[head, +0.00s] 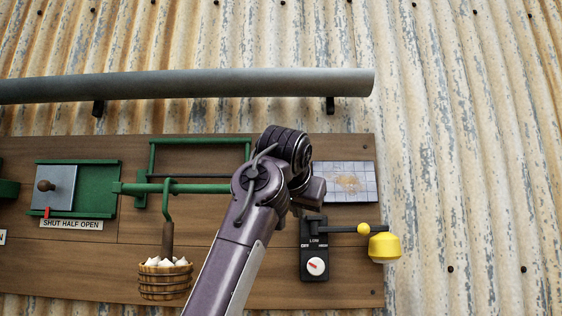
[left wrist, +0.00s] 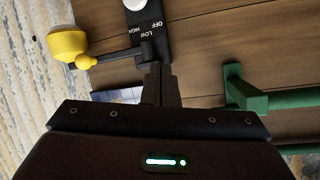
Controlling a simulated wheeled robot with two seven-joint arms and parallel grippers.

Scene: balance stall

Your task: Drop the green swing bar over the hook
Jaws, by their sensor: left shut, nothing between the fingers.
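The green swing bar (head: 205,188) runs level across the wooden board in the head view; my left arm hides its right end. In the left wrist view a green block (left wrist: 245,92) with a bar shows on the right. A green hook-shaped rod (head: 166,202) hangs at the bar, with a brown grip and a basket of white things (head: 165,280) below it. I cannot tell whether this rod is the task's hook. My left gripper (left wrist: 161,82) is shut and empty, close to the board between the green block and the black dial panel. My right gripper is not in view.
A grey pipe (head: 200,86) crosses above the board. A green slide panel (head: 95,190) is at the left.

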